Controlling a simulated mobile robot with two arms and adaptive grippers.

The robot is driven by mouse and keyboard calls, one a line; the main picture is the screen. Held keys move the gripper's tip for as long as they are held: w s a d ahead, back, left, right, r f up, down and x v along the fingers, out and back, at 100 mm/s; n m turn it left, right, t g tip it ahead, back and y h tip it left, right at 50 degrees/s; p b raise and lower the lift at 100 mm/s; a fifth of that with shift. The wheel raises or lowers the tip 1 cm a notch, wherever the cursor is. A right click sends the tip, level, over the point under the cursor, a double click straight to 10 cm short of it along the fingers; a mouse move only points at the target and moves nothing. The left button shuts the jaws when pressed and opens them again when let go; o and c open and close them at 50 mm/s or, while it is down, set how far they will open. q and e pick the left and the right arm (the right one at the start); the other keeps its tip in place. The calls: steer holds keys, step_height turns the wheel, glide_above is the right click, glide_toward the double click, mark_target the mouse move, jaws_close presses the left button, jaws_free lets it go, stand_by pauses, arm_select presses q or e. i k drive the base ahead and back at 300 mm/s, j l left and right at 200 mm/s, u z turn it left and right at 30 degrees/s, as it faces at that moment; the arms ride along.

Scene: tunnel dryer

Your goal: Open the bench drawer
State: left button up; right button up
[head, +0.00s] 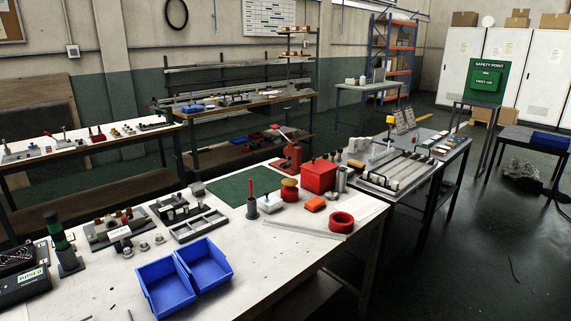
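A wooden-topped bench (222,112) stands at the back, in the middle of the head view. Under the right part of its top is a dark front panel (284,108) that looks like a shut drawer; it is small and in shade, and I cannot make out a handle. The near workbench (215,290) shows no drawer on the sides I can see. Neither of my grippers is in view.
The near workbench fills the foreground, with two blue bins (185,279), a red box (319,175) and a green mat (232,190). A dark table (447,154) adjoins it on the right. Another bench (92,147) stands at left. Open floor (480,245) lies at right.

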mark_target(282, 108)
steer(key=i+l+z, duration=0.2)
steer(key=z, duration=0.2)
steer(key=i+l+z, duration=0.2)
steer(key=z, duration=0.2)
steer(key=i+l+z, duration=0.1)
steer(key=i+z, duration=0.5)
steer(key=z, duration=0.15)
steer(key=i+z, duration=0.15)
steer(key=i, duration=4.7)
steer(key=i+u, duration=0.1)
steer(key=i, duration=1.5)
steer(key=i+u, duration=0.15)
steer(key=i, duration=0.7)
steer(key=i+l+u, duration=0.1)
steer(key=i, duration=0.7)
steer(key=i+j+u, duration=0.15)
steer(key=i+u, duration=0.15)
steer(key=u, duration=0.15)
steer(key=i+u, duration=0.65)
steer(key=u, duration=0.2)
steer(key=i+l+u, duration=0.25)
steer(key=u, duration=0.15)
steer(key=i+j+u, duration=0.2)
steer(key=i+u, duration=0.3)
steer(key=i, duration=0.3)
steer(key=i+l+u, duration=0.1)
steer(key=i+u, duration=0.35)
steer(key=i, duration=0.4)
